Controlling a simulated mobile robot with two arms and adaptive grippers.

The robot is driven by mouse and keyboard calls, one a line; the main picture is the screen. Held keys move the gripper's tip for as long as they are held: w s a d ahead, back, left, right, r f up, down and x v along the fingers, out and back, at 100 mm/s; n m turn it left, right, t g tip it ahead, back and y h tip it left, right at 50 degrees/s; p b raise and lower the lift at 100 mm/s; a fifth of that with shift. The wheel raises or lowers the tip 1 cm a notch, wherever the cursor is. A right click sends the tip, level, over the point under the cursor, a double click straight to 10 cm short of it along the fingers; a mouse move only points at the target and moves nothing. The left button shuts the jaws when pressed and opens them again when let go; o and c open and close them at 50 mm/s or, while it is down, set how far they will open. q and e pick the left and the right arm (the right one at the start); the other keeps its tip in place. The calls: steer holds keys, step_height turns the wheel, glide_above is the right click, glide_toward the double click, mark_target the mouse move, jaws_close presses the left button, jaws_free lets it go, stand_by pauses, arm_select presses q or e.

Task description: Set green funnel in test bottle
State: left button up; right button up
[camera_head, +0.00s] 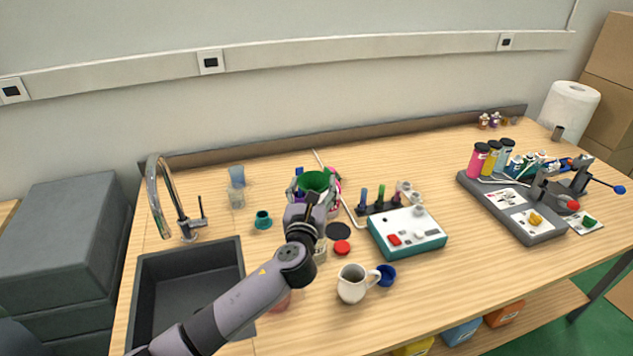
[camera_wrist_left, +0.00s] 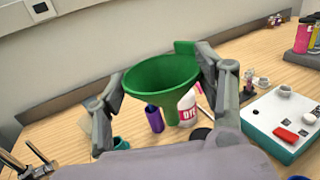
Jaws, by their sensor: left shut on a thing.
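The green funnel (camera_head: 314,181) is held upright, wide mouth up, between the fingers of my left gripper (camera_head: 314,192). In the left wrist view the funnel (camera_wrist_left: 160,76) sits between both fingers of the left gripper (camera_wrist_left: 163,82), its spout pointing down. Behind the spout stand a purple bottle (camera_wrist_left: 154,118) and a white bottle with red lettering (camera_wrist_left: 188,110). I cannot tell which vessel is the test bottle, nor whether the spout touches anything. My left arm and gripper hide part of the table below the funnel. My right gripper is not in view.
A white jug (camera_head: 352,284), a blue cup (camera_head: 386,275) and a teal-and-white device (camera_head: 408,234) stand right of my arm. A teal cup (camera_head: 263,220) and clear glasses (camera_head: 236,197) stand left, near the sink (camera_head: 188,290). A grey station (camera_head: 505,205) is at the right.

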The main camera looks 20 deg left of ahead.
arm_select(q)
steer(key=shift+w+f, duration=0.1)
steer(key=shift+f, duration=0.25)
steer(key=shift+w+f+b, duration=0.1)
steer(key=shift+f+b, duration=0.2)
steer(key=shift+b, duration=0.15)
steer(key=shift+f+b, duration=0.25)
steer(key=shift+b, duration=0.05)
step_height(320, 180, down, 6)
steer(key=b, duration=0.5)
steer(key=shift+r, duration=0.25)
steer(key=shift+f+b, duration=0.75)
steer(key=shift+f, duration=0.3)
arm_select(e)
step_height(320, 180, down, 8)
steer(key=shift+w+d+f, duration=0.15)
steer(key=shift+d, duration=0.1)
